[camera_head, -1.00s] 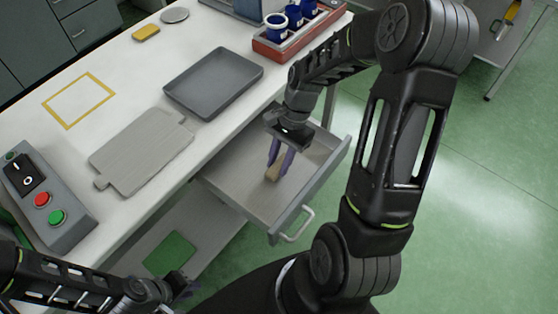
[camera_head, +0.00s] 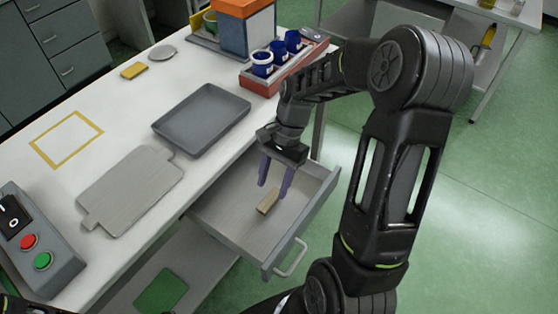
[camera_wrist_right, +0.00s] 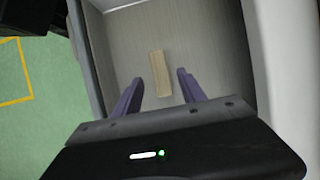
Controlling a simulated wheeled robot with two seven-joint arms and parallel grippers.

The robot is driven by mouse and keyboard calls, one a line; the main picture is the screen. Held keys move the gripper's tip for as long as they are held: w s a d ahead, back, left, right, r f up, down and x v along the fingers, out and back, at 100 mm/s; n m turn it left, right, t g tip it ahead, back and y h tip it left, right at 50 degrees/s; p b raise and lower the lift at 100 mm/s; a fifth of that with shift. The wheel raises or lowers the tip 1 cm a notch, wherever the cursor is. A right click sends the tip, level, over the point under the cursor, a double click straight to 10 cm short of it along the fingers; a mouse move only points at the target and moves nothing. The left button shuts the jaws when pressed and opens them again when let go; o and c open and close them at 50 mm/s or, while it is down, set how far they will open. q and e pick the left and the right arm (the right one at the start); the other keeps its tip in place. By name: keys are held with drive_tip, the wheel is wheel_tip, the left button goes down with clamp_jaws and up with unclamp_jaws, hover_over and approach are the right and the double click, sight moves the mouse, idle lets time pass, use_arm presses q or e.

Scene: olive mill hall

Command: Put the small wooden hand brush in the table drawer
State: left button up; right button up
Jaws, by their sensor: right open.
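The small wooden hand brush (camera_head: 268,201) lies on the floor of the open table drawer (camera_head: 227,209). It also shows in the right wrist view (camera_wrist_right: 160,74), lying ahead of and between the fingertips. My right gripper (camera_head: 274,186) is open above the brush, its purple fingers pointing down and apart from it. The fingers also show in the right wrist view (camera_wrist_right: 161,92), with nothing between them. The drawer is pulled out from under the white table (camera_head: 120,80), its handle (camera_head: 292,258) facing the lower right. My left gripper is out of view.
A green mat (camera_head: 161,290) lies on the lower shelf. Green floor is open at right.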

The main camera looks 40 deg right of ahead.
drive_tip(key=v, duration=0.7)
drive_tip(key=shift+r, duration=0.2)
drive_tip(key=shift+d, duration=0.1)
